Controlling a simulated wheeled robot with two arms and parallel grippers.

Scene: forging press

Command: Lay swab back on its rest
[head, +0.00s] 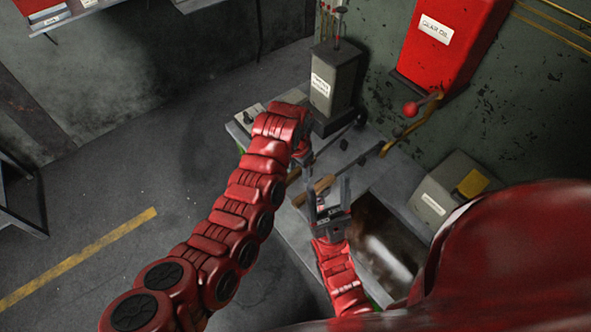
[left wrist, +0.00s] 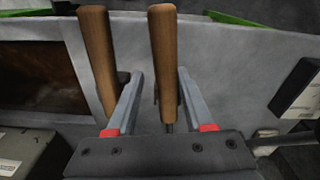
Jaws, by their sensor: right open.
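Two tools with wooden handles lie side by side on the grey bench (head: 285,225). I cannot tell which is the swab. In the left wrist view one handle (left wrist: 163,50) runs between the fingers of my left gripper (left wrist: 160,75), with a gap showing at the left finger. The other handle (left wrist: 97,50) lies outside the left finger. In the head view my left gripper (head: 308,165) points down at the handles, partly hidden by its arm. My right gripper (head: 328,188) is open, its fingers near the nearer handle (head: 318,190). Dark rods run from the handles to the upper right.
A dark rectangular opening (head: 375,235) with a pale cylinder in it is right of my right gripper. A grey labelled box (head: 334,78) stands at the back. A red gear oil tank (head: 440,45) and a red-knobbed lever (head: 411,108) are by the wall.

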